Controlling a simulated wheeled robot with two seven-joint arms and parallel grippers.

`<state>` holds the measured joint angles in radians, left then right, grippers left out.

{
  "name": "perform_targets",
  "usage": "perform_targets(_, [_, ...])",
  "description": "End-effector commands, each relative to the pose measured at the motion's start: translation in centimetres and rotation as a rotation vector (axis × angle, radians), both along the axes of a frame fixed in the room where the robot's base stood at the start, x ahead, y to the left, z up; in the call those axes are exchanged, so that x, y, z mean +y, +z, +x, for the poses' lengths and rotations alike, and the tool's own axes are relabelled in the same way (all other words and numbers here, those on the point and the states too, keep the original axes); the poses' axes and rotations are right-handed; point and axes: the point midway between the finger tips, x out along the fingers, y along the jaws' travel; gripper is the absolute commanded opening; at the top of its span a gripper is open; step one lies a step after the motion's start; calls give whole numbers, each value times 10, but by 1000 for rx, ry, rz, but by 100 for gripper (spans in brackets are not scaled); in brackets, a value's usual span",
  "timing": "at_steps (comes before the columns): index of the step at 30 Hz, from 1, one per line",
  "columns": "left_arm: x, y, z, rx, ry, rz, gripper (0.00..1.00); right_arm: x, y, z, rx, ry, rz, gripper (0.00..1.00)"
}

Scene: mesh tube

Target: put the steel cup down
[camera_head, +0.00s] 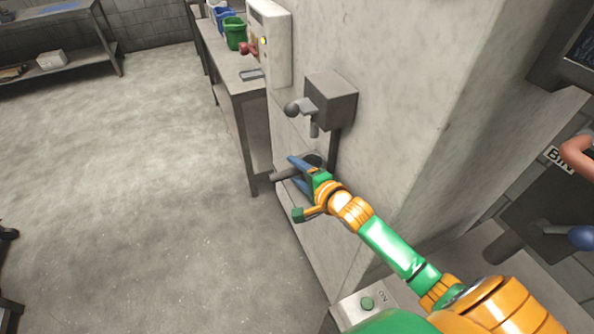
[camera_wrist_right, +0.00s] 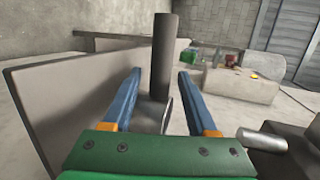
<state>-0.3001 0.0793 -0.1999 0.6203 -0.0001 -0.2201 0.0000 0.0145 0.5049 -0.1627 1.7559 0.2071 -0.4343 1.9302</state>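My right gripper (camera_head: 293,171) is beside the concrete wall, below a grey wall-mounted tap box. Its two blue fingers are apart. A dark grey cylinder (camera_head: 287,175) shows at the fingers in the head view. In the right wrist view the same cylinder (camera_wrist_right: 164,55) stands in the gap between the fingers of the right gripper (camera_wrist_right: 162,72), with room on both sides. A dark round shape (camera_head: 313,159) on the wall is partly hidden by the fingers. I cannot make out a steel cup for certain. My left gripper is not in view.
The tap box (camera_head: 331,99) with its ball-ended lever juts from the wall above the gripper. A table (camera_head: 240,77) with a green bucket (camera_head: 235,33) stands behind.

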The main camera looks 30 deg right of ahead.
Motion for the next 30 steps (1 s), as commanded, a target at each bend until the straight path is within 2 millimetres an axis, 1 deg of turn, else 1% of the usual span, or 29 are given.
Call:
perform_targets(6, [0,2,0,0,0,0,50,0,3,0,0,0,-1,58])
perform_targets(8, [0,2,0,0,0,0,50,0,4,-5,1,1,1,58])
perform_targets(11, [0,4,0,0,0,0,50,-2,8,-21,2,0,2,58])
perform_targets(18, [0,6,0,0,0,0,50,-8,27,-79,3,-1,1,58])
perform_targets(21, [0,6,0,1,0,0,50,-10,33,-97,3,-1,0,58])
perform_targets(25, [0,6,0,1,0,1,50,-11,38,-110,2,-1,1,58])
perform_targets(30, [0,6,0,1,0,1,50,-12,40,-114,0,-1,0,58])
